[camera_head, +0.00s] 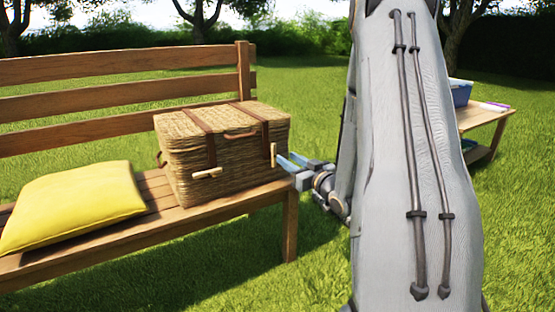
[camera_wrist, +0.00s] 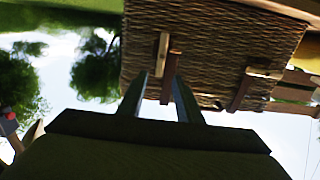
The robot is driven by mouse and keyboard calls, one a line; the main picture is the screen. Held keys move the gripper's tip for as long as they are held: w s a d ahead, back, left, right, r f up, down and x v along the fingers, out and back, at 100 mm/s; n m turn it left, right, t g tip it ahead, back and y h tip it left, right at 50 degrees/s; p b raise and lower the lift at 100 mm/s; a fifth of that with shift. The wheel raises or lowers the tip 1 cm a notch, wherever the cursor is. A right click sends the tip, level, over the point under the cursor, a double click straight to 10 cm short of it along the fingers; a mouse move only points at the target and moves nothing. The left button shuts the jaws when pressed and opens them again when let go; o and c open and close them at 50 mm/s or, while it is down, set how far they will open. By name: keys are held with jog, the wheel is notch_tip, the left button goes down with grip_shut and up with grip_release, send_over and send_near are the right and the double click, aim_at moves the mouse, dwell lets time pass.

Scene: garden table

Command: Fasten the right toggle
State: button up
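A wicker picnic basket (camera_head: 240,165) stands on a wooden bench with its lid down and two brown straps over its front. The right toggle (camera_head: 273,155) is a pale wooden peg standing upright at the right strap's lower end. In the wrist view the right toggle (camera_wrist: 163,55) stands beside the dark strap end (camera_wrist: 170,75). The left toggle (camera_head: 208,173) lies crosswise over its strap. My gripper (camera_head: 285,159) is just right of the right toggle. In the wrist view my gripper (camera_wrist: 160,77) has its fingers apart, around the strap end in the picture; I cannot tell whether they touch it.
A yellow cushion (camera_head: 72,205) lies on the bench (camera_head: 140,238) left of the basket. A small table (camera_head: 485,117) with a blue box (camera_head: 460,92) stands back right. Grass around the bench is open.

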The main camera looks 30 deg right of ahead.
aim_at(275, 150)
jog(key=w+b, duration=0.2)
jog(key=w, duration=0.5)
jog(key=shift+w+a, duration=0.1)
jog(key=shift+a, duration=0.1)
grip_shut()
